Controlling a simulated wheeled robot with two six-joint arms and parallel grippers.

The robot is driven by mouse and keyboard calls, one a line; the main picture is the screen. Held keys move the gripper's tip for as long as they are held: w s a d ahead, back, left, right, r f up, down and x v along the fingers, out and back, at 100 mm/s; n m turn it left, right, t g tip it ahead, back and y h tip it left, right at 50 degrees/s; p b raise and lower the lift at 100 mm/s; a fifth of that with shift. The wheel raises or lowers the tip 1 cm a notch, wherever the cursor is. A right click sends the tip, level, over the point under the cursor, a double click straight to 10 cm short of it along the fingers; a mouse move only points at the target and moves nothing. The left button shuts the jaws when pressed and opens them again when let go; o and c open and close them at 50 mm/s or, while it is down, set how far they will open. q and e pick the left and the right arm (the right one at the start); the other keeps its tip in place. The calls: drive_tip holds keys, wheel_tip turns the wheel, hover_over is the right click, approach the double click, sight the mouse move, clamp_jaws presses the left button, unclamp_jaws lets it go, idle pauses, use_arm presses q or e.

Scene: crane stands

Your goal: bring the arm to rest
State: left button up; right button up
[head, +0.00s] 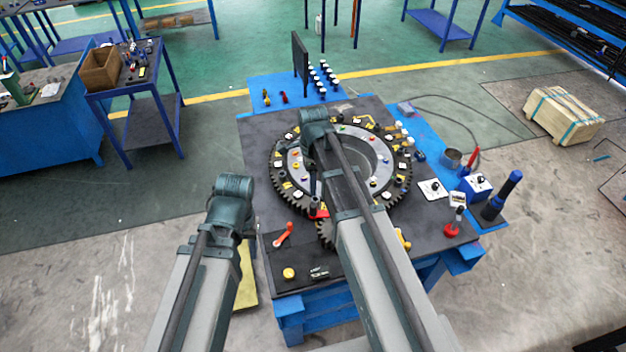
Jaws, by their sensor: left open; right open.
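My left arm (205,265) comes in at the lower left and bends at its dark joint (232,190), beside the table's left edge. My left gripper is hidden behind that arm. My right arm (372,255) reaches over the table to its dark joint (315,122) above the large toothed ring (280,190). Below that joint a dark part that looks like my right gripper (317,206) shows by a small red piece at the ring's near edge. It is open and mostly hidden by the arm, and I see nothing held in it.
The dark-topped blue table (262,145) carries a red-handled tool (284,235), a yellow button (289,273), a red-based lever (452,229) and a blue-black cylinder (502,195). A dark upright panel (300,62) stands at the back. A wooden crate (563,115) sits on the floor at right.

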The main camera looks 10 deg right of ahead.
drive_tip(key=shift+f, duration=0.1)
idle(0.5)
drive_tip(key=s+a+f+n+b, duration=0.5)
drive_tip(key=s+f+n+b, duration=0.4)
drive_tip(key=f+n+b, duration=0.1)
drive_tip(key=s+a+f+n+h+b, duration=0.1)
drive_tip(key=s+a+f+n+b, duration=0.4)
drive_tip(key=s+f+n+b, duration=0.4)
wheel_tip(320, 180, down, 2)
drive_tip(key=n+b, duration=0.2)
drive_tip(key=n, duration=0.3)
drive_tip(key=shift+f+b, duration=0.25)
drive_tip(key=shift+b, duration=0.15)
drive_tip(key=shift+a, duration=0.1)
